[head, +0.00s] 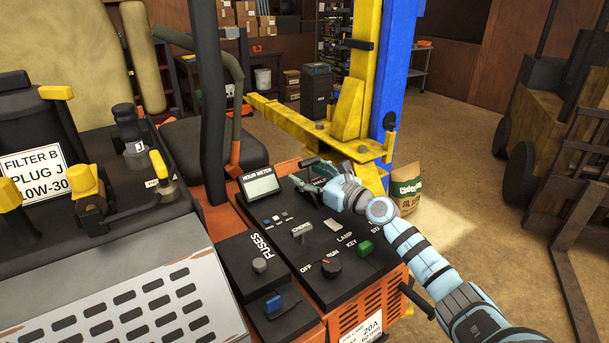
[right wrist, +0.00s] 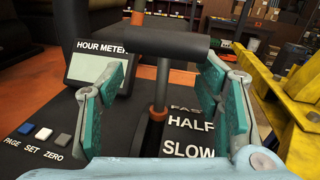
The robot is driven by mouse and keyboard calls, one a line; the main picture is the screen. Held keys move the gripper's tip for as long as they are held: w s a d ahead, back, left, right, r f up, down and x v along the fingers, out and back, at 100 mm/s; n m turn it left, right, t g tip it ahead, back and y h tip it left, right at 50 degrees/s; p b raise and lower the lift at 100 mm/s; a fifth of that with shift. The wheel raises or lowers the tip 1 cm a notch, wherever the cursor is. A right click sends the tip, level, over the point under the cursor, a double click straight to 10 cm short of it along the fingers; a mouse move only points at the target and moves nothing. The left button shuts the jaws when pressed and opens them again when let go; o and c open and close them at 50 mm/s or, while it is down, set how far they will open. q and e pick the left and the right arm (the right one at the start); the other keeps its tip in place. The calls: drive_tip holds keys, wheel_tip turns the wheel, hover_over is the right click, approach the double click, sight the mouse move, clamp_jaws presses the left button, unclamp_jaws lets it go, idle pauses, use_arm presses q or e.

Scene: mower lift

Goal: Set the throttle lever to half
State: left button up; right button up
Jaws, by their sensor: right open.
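The throttle lever (right wrist: 153,42) has a black crossbar handle on a grey stem with an orange collar, in the right wrist view. It rises from a slot beside the FAST, HALF and SLOW labels (right wrist: 190,127). I cannot tell which label its base lines up with. My right gripper (right wrist: 165,82) is open, its teal-padded fingers on either side of the stem, below the crossbar, with gaps on both sides. In the head view, my right gripper (head: 313,174) is at the back of the console and mostly hides the lever. My left gripper is not in view.
The console (head: 318,240) holds an hour meter (head: 260,184), a choke lever (head: 301,232), a key knob (head: 331,266) and a green button (head: 365,248). A yellow and blue lift post (head: 365,90) stands close behind the gripper. A dark upright bar (head: 212,100) stands left.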

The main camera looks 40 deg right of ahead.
drive_tip(key=shift+s+d+r, duration=0.25)
drive_tip(key=shift+s+r, duration=0.15)
drive_tip(key=shift+r, duration=0.15)
drive_tip(key=shift+s+a, duration=0.1)
drive_tip(key=shift+a, duration=0.1)
drive_tip(key=shift+r, duration=0.25)
wheel_tip(320, 180, up, 10)
drive_tip(key=shift+f, duration=0.15)
drive_tip(key=shift+d, duration=0.1)
drive_tip(key=shift+f, duration=0.1)
